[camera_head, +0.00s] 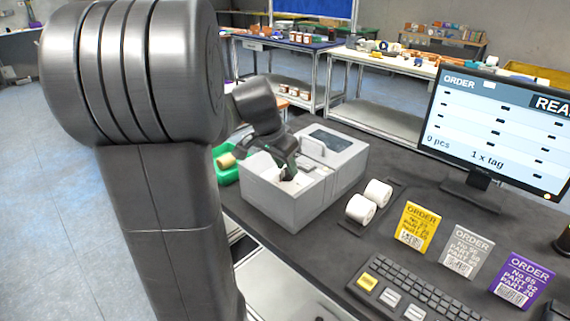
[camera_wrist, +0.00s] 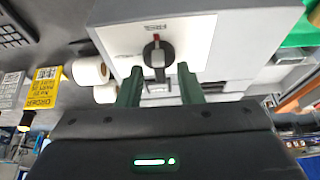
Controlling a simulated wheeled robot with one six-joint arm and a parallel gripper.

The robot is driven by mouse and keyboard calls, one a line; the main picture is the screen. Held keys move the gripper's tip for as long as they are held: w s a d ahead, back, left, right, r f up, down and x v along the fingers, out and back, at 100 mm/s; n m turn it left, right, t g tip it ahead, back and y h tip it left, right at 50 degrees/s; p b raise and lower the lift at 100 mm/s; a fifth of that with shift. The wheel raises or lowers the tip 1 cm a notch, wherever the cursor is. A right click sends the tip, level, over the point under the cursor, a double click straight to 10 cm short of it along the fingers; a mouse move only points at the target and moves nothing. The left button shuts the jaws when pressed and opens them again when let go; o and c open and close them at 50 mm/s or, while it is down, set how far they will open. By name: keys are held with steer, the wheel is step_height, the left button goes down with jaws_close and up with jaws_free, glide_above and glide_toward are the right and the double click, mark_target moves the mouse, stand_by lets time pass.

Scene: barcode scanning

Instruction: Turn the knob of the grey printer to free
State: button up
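The grey printer (camera_head: 285,205) stands on the dark table, and its grey body fills the top of the wrist view (camera_wrist: 250,40). Its black knob (camera_wrist: 157,58) sits on a white panel (camera_wrist: 190,40). The knob's red mark points up in the picture, toward a small upside-down label that seems to read FREE. My gripper (camera_wrist: 160,82) is open, with one dark green finger on each side of the knob's lower end and gaps visible between. In the head view my gripper (camera_head: 287,172) reaches down into the printer's recess and hides the knob.
Two white label rolls (camera_head: 368,201) stand right of the printer. Yellow (camera_head: 417,226), grey (camera_head: 467,250) and purple (camera_head: 521,279) order cards stand near a keyboard (camera_head: 415,290). A monitor (camera_head: 500,120) stands behind them. A green bin (camera_head: 228,177) is at the printer's left.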

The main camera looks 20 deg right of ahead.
steer(key=v, duration=1.3)
steer(key=shift+r, duration=0.35)
steer(key=shift+a+f, duration=0.1)
steer(key=x, duration=1.3)
steer(key=shift+f, duration=0.35)
